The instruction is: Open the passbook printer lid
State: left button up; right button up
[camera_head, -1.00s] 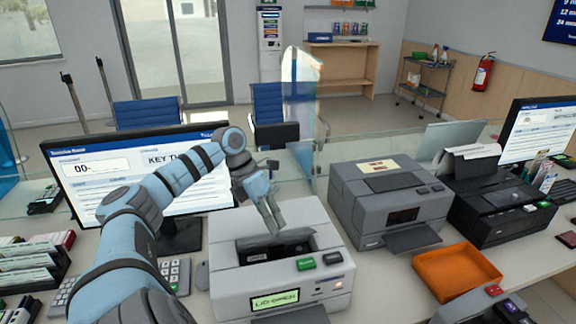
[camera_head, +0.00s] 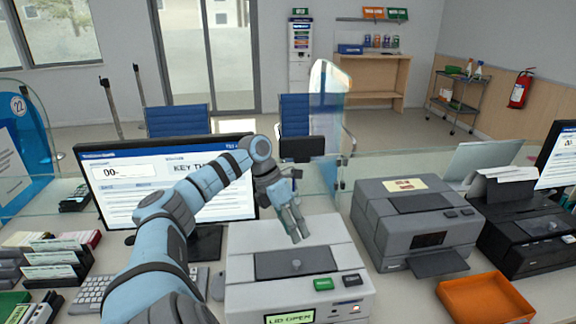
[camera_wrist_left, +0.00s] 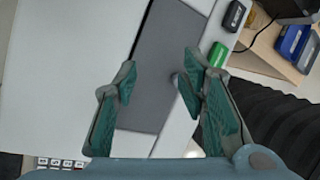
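The passbook printer (camera_head: 245,258) is the light grey machine on the counter, with a display (camera_head: 290,318) reading "LID OPEN". A dark grey panel (camera_head: 275,268) with a small round knob (camera_head: 296,264) looks flat in its top; I cannot tell from its shape whether this lid is open. My left gripper (camera_head: 297,232) is just above and behind the knob, and empty. In the left wrist view the gripper (camera_wrist_left: 157,82) is open, with the panel (camera_wrist_left: 165,60) below its fingers and the knob (camera_wrist_left: 175,80) partly hidden by the right finger. My right gripper is not in view.
A monitor (camera_head: 115,190) stands behind my left arm. A darker grey machine (camera_head: 370,225) and a black printer (camera_head: 510,245) stand to the right. An orange tray (camera_head: 485,298) lies at the front right. A glass screen (camera_head: 330,120) rises behind the counter.

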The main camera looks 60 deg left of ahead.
pick_arm(q)
jog(key=shift+w+a+f, duration=0.1)
jog(key=shift+a+f, duration=0.05)
jog(key=shift+a, duration=0.2)
jog(key=v, duration=0.7)
jog(key=shift+d+r, duration=0.1)
jog(key=shift+r, duration=0.15)
